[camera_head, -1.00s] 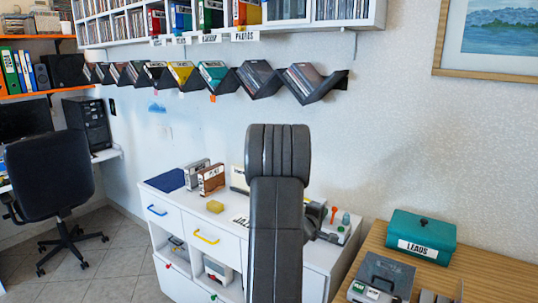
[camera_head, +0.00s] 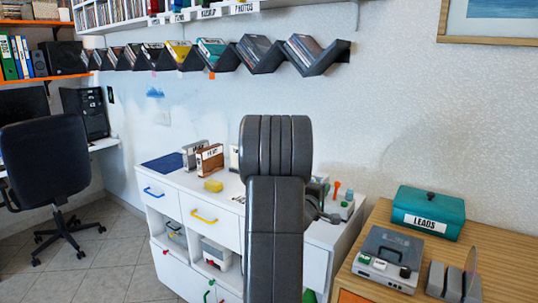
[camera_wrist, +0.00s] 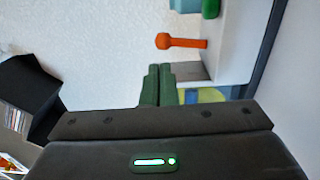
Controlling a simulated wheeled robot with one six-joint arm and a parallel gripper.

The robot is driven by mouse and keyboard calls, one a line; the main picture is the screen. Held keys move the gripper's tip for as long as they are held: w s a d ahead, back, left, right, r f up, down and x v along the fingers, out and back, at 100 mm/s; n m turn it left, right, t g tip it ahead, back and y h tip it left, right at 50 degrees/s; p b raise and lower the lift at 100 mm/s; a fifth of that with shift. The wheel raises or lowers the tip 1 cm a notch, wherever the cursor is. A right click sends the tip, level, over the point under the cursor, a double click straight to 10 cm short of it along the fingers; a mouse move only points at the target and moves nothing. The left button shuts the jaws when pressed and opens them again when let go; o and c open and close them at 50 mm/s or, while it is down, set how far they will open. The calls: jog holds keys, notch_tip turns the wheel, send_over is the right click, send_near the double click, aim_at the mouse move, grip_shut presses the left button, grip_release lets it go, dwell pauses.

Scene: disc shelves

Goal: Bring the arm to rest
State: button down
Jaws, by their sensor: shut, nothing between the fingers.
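My arm rises in the middle of the head view, its dark links standing in front of the white cabinet (camera_head: 226,225). My gripper shows in the wrist view (camera_wrist: 158,88), its two green-grey fingers together with nothing between them. In the head view the gripper is mostly hidden behind my arm. In the wrist view the fingers are near an orange-handled tool (camera_wrist: 182,42) on a white surface, apart from it as far as I can tell.
A zigzag disc shelf (camera_head: 265,62) runs along the wall. At right, a wooden table (camera_head: 440,262) holds a teal LEADS box (camera_head: 428,212) and a grey device (camera_head: 388,258). An office chair (camera_head: 45,165) stands left.

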jog(key=shift+s+a+f+t+h+b, duration=0.1)
jog(key=shift+s+f+t+h+b, duration=0.25)
jog(key=shift+b, duration=1.75)
jog(key=shift+a+f+t+h+b, duration=0.15)
jog(key=shift+f+t+b, duration=0.35)
jog(key=shift+b, duration=1.55)
jog(key=shift+s+r+t+h+b, duration=0.2)
jog(key=shift+t+h+b, duration=0.15)
jog(key=shift+b, duration=0.85)
